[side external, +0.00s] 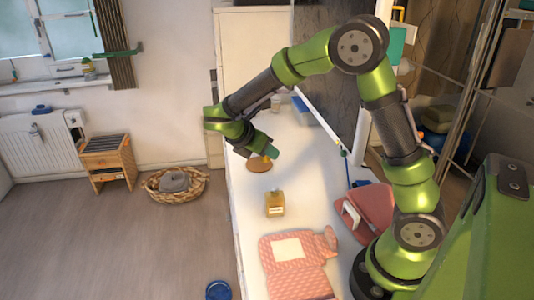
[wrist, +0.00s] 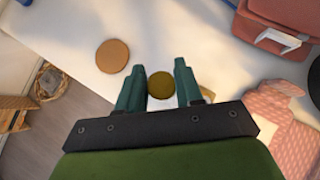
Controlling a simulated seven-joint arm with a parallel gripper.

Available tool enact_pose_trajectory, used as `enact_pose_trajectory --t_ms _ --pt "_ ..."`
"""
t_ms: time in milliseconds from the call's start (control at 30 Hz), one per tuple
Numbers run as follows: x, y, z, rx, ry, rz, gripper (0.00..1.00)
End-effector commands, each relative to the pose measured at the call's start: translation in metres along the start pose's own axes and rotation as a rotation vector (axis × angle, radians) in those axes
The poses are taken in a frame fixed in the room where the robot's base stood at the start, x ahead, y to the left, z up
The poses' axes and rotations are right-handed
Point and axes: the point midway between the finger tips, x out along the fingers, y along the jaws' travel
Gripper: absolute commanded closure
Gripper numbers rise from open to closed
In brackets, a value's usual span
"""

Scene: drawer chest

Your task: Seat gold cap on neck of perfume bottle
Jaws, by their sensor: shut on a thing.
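The gold cap (wrist: 160,85) is a round, dull-gold disc in the wrist view, held between the two teal fingers of my gripper (wrist: 160,68). In the side view my gripper (side external: 269,152) is above the white top, close to the round brown coaster; the cap cannot be made out there. The perfume bottle (side external: 275,205) is small, square and yellow-gold, and stands upright nearer the camera than my gripper. In the wrist view a pale gold patch behind the right finger (wrist: 207,94) may be the bottle, mostly hidden.
The brown coaster (side external: 259,164) lies bare on the white top (side external: 247,215). A pink quilted hot-water bottle (side external: 297,262) lies in front of the bottle. A red-pink case (side external: 368,210) is at the right. The top around the bottle is clear.

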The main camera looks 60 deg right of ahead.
Motion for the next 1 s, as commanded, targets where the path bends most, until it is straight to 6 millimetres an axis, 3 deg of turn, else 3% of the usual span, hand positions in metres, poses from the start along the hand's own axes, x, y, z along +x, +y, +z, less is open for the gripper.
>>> enact_pose_trajectory --t_ms 200,333,733,1000 --pt "-0.021 -0.04 -0.006 0.215 -0.001 -0.214 0.97" --pt "-0.026 -0.054 -0.008 0.279 -0.001 -0.278 0.97" --pt "-0.027 -0.057 -0.008 0.302 -0.001 -0.301 0.97" --pt "-0.015 -0.057 -0.02 0.298 -0.002 -0.3 0.97"
